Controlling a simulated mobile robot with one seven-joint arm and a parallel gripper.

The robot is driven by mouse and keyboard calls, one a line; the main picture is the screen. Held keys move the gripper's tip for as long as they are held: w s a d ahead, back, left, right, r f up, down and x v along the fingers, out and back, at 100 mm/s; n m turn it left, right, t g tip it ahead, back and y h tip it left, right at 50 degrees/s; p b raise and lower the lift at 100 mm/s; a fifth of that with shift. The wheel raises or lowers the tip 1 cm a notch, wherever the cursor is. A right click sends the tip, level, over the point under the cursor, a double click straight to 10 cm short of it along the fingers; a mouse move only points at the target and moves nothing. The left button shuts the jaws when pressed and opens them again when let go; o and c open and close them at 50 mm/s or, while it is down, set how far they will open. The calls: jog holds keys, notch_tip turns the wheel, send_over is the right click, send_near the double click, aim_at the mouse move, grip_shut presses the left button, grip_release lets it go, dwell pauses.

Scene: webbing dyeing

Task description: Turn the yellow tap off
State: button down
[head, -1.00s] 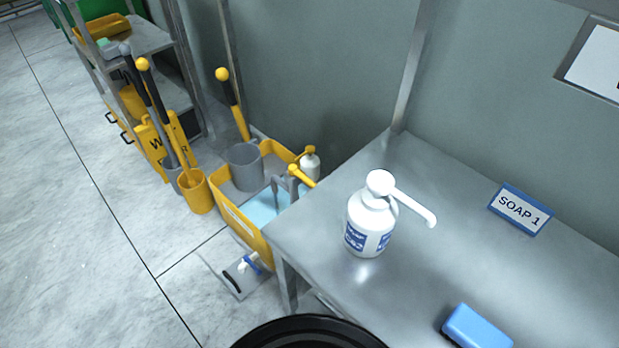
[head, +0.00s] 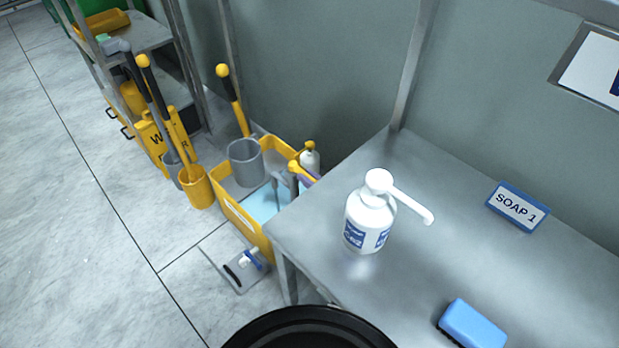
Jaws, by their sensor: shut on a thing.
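I cannot make out the yellow tap for certain. I cannot tell whether this is a tap or how any lever is turned. My gripper and arm are not in view.
A steel table (head: 425,190) holds a white pump bottle (head: 368,220), a blue brush (head: 473,325) and a SOAP 1 sign (head: 517,206). A grey mug (head: 246,165) is at the basin. Yellow-handled tools (head: 185,160) stand left. The floor (head: 75,255) is clear at left.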

aim_at(295, 171)
jog(key=shift+s+a+h, duration=0.1)
jog(key=shift+h, duration=0.2)
jog(key=shift+s+a+f+m+t+h+b, duration=0.2)
jog(key=shift+m+t+h+b, duration=0.2)
jog(key=shift+m+t+b, duration=0.25)
jog(key=m+t+h, duration=0.1)
jog(key=a+m+t+h, duration=0.1)
jog(key=h, duration=0.1)
jog(key=s+m+t+h, duration=0.1)
jog(key=h, duration=0.1)
jog(key=shift+a+r+m, duration=0.3)
jog(key=shift+a+m, duration=0.05)
jog(key=shift+a, duration=0.05)
jog(key=shift+a+m+h, duration=0.25)
jog(key=shift+m+h, duration=0.25)
jog(key=shift+h, duration=0.4)
jog(key=shift+f, duration=0.1)
jog(key=c, duration=1.3)
grip_release()
jog(key=shift+c, duration=0.2)
